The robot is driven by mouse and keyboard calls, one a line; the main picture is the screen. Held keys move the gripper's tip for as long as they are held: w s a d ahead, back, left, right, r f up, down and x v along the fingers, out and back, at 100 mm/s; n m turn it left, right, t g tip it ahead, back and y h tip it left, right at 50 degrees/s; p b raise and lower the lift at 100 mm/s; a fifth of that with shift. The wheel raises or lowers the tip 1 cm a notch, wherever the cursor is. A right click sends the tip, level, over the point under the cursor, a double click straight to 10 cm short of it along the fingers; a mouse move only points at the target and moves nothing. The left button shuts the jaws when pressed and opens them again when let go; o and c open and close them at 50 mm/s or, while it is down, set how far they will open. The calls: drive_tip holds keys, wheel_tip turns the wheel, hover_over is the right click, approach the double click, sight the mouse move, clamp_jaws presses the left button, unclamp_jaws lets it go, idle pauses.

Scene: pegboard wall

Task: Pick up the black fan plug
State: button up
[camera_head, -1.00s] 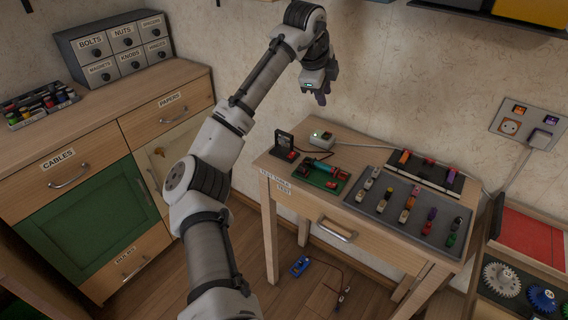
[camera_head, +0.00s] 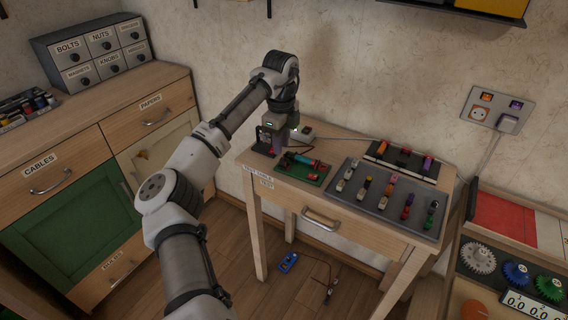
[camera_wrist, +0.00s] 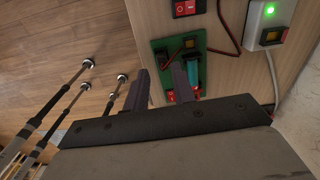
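My gripper (camera_head: 279,143) hangs pointing down over the left end of the test table. In the wrist view its two dark fingers (camera_wrist: 160,88) are apart, with nothing held between them. Below them is a green circuit board (camera_wrist: 160,60) with a teal cylinder, partly hidden by a finger; the head view also shows the board (camera_head: 303,169). I cannot make out for sure which item is the black fan plug. Several small coloured plugs stand in a grey tray (camera_head: 372,208), right of my gripper. A black strip (camera_head: 416,172) behind it holds red, dark and orange pieces.
A white box with a green light (camera_wrist: 265,20) sits beside the board, with a cable running from it. A wall socket panel (camera_head: 497,108) is at the right. Drawer cabinets (camera_head: 100,130) stand at the left. A blue item (camera_head: 288,262) lies on the floor.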

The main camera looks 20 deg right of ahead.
sight(283, 158)
drive_tip(key=f, duration=0.2)
drive_tip(key=f+p, duration=0.1)
drive_tip(key=f, duration=0.2)
drive_tip(key=shift+d, duration=0.2)
clamp_jaws()
drive_tip(key=shift+r, duration=0.1)
